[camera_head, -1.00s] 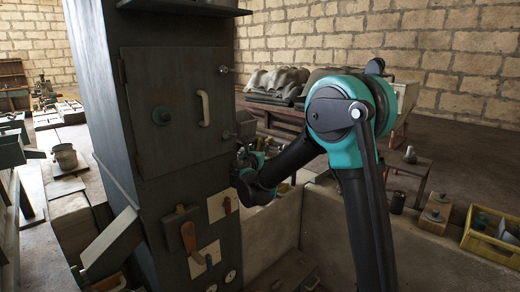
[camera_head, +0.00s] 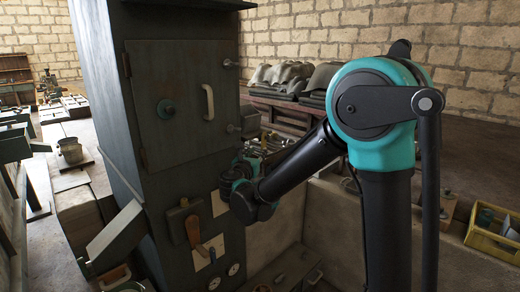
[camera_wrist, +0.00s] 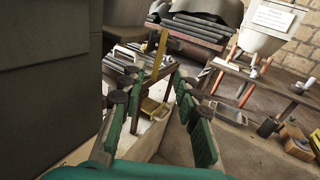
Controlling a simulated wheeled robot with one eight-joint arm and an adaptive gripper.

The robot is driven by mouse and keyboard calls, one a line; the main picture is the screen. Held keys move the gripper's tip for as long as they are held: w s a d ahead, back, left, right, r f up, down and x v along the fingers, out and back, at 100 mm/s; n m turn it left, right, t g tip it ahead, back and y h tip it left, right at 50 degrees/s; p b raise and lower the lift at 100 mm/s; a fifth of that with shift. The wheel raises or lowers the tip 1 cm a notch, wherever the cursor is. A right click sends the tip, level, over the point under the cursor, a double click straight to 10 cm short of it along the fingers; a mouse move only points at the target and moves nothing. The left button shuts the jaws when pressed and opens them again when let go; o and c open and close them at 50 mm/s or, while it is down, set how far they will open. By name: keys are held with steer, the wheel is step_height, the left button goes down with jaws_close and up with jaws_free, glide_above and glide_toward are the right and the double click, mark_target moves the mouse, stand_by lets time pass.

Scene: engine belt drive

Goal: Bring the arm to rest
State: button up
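My arm shows at the right of the head view, with its teal elbow (camera_head: 385,150) high and the black forearm (camera_head: 300,165) slanting down left to the teal wrist (camera_head: 250,195), beside the dark metal cabinet (camera_head: 180,70). The fingers are hard to make out in that view. In the wrist view my gripper (camera_wrist: 155,95) has its two green-padded fingers spread apart. Nothing is held between them; a bench and the floor show through the gap.
The cabinet stands close to my wrist and fills the left of the wrist view (camera_wrist: 45,80). A handle lever (camera_head: 194,232) sticks out from its front. A low pale wall (camera_head: 275,225) runs below my forearm. A yellow crate (camera_head: 490,240) lies at the right.

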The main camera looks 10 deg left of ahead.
steer(key=s+d+f+m+g+h, duration=0.1)
steer(key=s+d+f+m+g, duration=0.3)
steer(key=d, duration=0.5)
steer(key=s+d+f+m+g+h, duration=0.1)
steer(key=d+f+m, duration=0.3)
steer(key=d+m, duration=0.35)
steer(key=s+d+f+m+g+h, duration=0.1)
steer(key=s+d+f+m+g, duration=0.25)
steer(key=d, duration=0.55)
steer(key=s+d+f+m+g+y, duration=0.2)
steer(key=s+f+m, duration=0.4)
steer(key=s+m, duration=0.3)
steer(key=s+d+f+m+g+y, duration=0.3)
steer(key=s+f+m, duration=0.3)
steer(key=s+m, duration=0.4)
steer(key=shift+s+d+f+y, duration=0.35)
steer(key=shift+s+d, duration=0.1)
steer(key=shift+d, duration=0.3)
